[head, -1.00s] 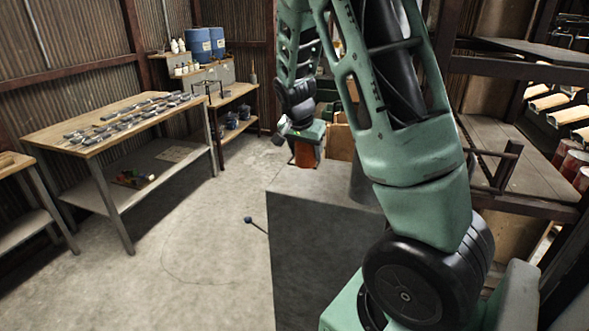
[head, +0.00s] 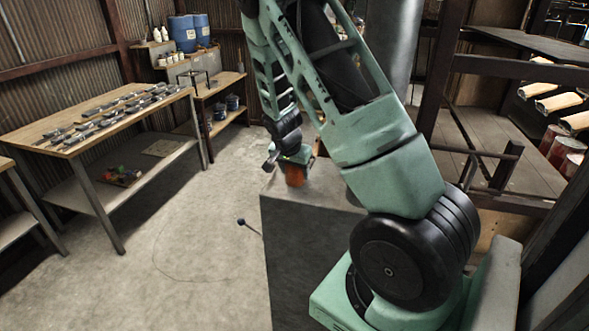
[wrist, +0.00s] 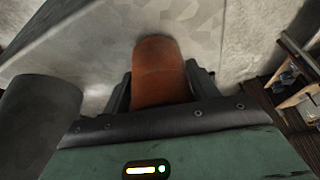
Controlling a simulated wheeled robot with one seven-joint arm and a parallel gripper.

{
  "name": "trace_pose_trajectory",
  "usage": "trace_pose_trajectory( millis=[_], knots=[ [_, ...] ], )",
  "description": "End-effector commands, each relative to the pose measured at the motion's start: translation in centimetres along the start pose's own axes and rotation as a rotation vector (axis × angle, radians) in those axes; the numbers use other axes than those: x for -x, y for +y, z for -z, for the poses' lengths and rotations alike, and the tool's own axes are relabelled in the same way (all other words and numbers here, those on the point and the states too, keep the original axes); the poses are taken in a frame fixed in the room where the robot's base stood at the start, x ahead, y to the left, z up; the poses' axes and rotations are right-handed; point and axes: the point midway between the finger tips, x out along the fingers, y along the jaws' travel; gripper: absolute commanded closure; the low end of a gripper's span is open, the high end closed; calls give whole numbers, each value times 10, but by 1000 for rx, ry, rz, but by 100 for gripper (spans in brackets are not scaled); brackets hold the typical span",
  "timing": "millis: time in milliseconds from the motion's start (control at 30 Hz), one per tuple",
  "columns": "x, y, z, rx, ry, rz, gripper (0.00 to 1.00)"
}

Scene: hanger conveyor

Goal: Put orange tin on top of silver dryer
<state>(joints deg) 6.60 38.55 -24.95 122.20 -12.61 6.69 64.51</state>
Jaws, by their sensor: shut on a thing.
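The orange tin (head: 295,175) is upright between the fingers of my gripper (head: 295,160). In the wrist view the tin (wrist: 160,72) sits between the two dark fingers of my gripper (wrist: 160,88), which is shut on it. The silver dryer (head: 310,260) is the large grey box below, its top partly hidden by my arm. The tin appears at the far-left part of the dryer's top. Whether its base touches the top or is slightly above cannot be told. In the wrist view the dryer's pale top (wrist: 75,50) lies behind the tin.
A dark grey cylinder (wrist: 42,120) stands close to the left of my gripper in the wrist view. A workbench (head: 85,140) with metal parts is at the left. Shelving (head: 490,150) stands close at the right. Floor (head: 190,230) left of the dryer is open.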

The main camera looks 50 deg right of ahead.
Motion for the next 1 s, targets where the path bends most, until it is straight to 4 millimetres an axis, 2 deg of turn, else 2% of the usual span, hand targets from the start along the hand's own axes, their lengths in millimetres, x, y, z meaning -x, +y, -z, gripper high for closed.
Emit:
trace_pose_trajectory(
  millis=[433, 467, 500, 533, 833, 1000],
  knots=[
    [-9, 0, -3, -2, 1, 1, 73],
    [-8, 0, -3, -2, 0, 1, 36],
    [-8, 0, -3, -2, 0, 1, 24],
    [-8, 0, -3, -1, 0, 1, 19],
    [-6, 0, -3, -2, 0, 1, 19],
    [6, -1, -2, -1, 2, 5, 19]
  ],
)
